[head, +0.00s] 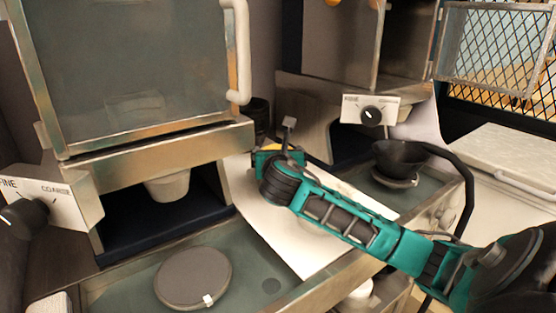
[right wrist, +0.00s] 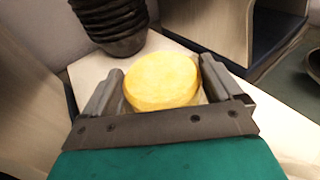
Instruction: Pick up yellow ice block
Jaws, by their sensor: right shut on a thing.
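The yellow ice block (right wrist: 163,80) is a round yellow disc between the fingers of my right gripper (right wrist: 162,84) in the right wrist view. The gripper is shut on it, with one finger at each side. In the head view my right gripper (head: 272,155) is between the two machines, above the light counter, and only a small yellow bit of the block (head: 271,147) shows behind it. My left gripper is not in view.
A stack of dark bowls (right wrist: 110,22) stands just beyond the block. The left machine (head: 150,150) has a white cup (head: 167,186) under it and a round grey disc (head: 193,277) in front. The right machine has a dark bowl (head: 400,157) in front.

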